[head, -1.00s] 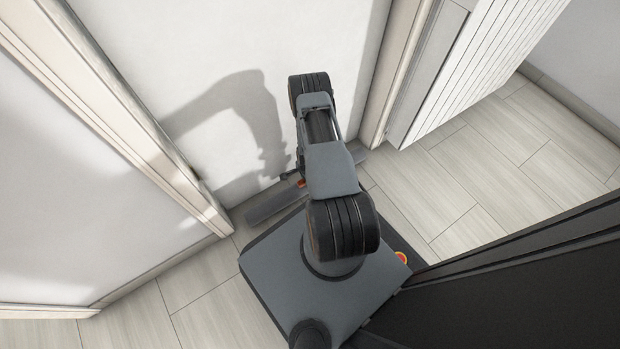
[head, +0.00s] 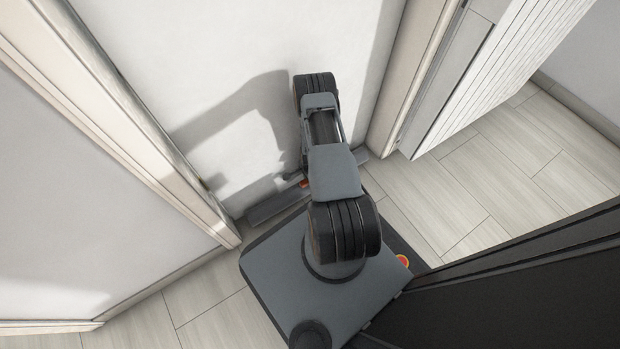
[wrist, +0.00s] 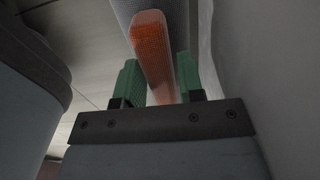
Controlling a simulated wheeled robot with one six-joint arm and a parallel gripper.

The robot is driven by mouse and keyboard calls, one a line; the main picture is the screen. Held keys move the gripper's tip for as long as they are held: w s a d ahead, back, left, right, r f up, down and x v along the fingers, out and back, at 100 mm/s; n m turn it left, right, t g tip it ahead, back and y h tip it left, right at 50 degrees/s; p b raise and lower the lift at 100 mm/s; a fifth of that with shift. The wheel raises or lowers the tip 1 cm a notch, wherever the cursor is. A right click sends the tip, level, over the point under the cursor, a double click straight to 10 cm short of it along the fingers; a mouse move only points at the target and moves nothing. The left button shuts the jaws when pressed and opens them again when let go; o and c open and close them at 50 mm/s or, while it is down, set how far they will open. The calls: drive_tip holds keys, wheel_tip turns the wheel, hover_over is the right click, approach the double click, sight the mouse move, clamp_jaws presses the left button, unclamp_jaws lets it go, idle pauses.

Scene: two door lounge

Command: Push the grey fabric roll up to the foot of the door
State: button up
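The grey fabric roll (head: 272,208) lies on the floor along the foot of the white door (head: 235,60), partly hidden by my arm. Only a very narrow strip, if any, shows between roll and door; I cannot tell whether they touch. The roll has an orange grip at its middle. In the wrist view the roll (wrist: 183,22) crosses the top, with its orange grip (wrist: 152,45) between the green fingers of my gripper (wrist: 160,75). The fingers sit close on both sides of the grip and look shut on it. My gripper is mostly hidden in the head view.
A pale door frame (head: 165,150) stands close on the left, its foot near the roll's left end. Another frame post (head: 412,75) rises on the right, beside a white slatted panel (head: 500,75). Open tiled floor (head: 530,190) lies to the right.

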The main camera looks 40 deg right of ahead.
drive_tip(key=o, duration=0.4)
wheel_tip(320, 180, up, 14)
drive_tip(key=p, duration=0.6)
drive_tip(key=shift+f, duration=0.1)
idle(0.4)
drive_tip(key=shift+s, duration=0.1)
